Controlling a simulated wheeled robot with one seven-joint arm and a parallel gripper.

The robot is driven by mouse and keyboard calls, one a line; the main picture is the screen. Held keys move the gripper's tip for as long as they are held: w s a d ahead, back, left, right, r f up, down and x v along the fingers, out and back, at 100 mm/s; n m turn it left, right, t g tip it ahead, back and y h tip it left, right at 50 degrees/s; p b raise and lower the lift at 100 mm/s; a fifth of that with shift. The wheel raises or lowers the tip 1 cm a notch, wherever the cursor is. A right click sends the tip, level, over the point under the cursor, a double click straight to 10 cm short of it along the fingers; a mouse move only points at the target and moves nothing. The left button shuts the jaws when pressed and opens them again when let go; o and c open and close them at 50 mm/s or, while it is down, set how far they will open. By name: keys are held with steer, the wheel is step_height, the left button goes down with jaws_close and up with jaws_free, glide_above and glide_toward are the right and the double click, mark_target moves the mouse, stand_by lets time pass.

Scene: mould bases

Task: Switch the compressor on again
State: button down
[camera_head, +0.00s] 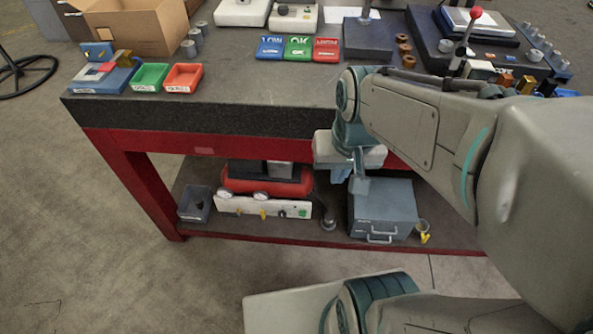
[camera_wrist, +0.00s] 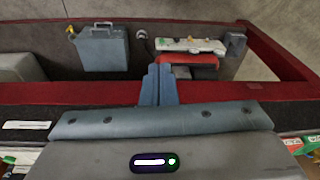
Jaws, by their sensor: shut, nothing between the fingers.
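The compressor has a red tank (camera_head: 266,181) and a pale front panel (camera_head: 240,206) on the lower shelf under the bench. The panel carries gauges, yellow valves, a dark knob (camera_head: 282,213) and a green button (camera_head: 303,212) at its right end. In the wrist view, the red tank (camera_wrist: 190,59) and panel (camera_wrist: 175,45) appear upside down beyond my fingers. My gripper (camera_head: 359,184) is shut and empty, to the right of the compressor and apart from it. Its closed fingertips (camera_wrist: 158,68) point toward the shelf. I cannot tell the switch's position.
A grey case (camera_head: 383,209) stands on the lower shelf (camera_head: 338,238) right of the compressor, with a yellow item (camera_head: 424,238) beside it. A dark box (camera_head: 194,204) stands to its left. The red bench rail (camera_head: 203,151) runs above. Floor in front is clear at left.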

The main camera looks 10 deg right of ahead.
mark_target(303, 213)
steer(key=w+f+m+g+y+b, duration=0.1)
steer(key=w+f+m+y+b, duration=0.3)
steer(key=f+m, duration=0.55)
steer(key=w+f+m+g+y+b, duration=0.1)
steer(key=w+f+m+y+b, duration=0.35)
steer(key=f, duration=1.05)
steer(key=w+f+m+g+y+b, duration=0.1)
steer(key=w+f+m+y+b, duration=0.4)
steer(key=f, duration=0.7)
steer(key=d+f+m+t+h+b, duration=0.1)
steer(key=f+m+t+b, duration=0.2)
steer(key=f+m+t, duration=0.3)
steer(key=w+d+f+m+t+h+b, duration=0.1)
steer(key=f+m+t, duration=0.4)
steer(key=f+m, duration=0.6)
steer(key=d+f+m+t+h+b, duration=0.2)
steer(key=f+m+t+b, duration=0.3)
steer(key=f+m, duration=0.4)
step_height(303, 213, down, 7)
steer(key=shift+w+d+f+t+b, duration=0.1)
steer(key=shift+w+d+t+b, duration=0.2)
steer(key=shift+t, duration=0.5)
steer(key=shift+a, duration=0.1)
steer(key=w+d+b+x, duration=0.1)
steer(key=d+b+x, duration=0.1)
steer(key=x, duration=1)
steer(key=shift+w+r+b, duration=0.25)
steer(key=shift+w+b, duration=0.1)
steer(key=shift+w, duration=0.25)
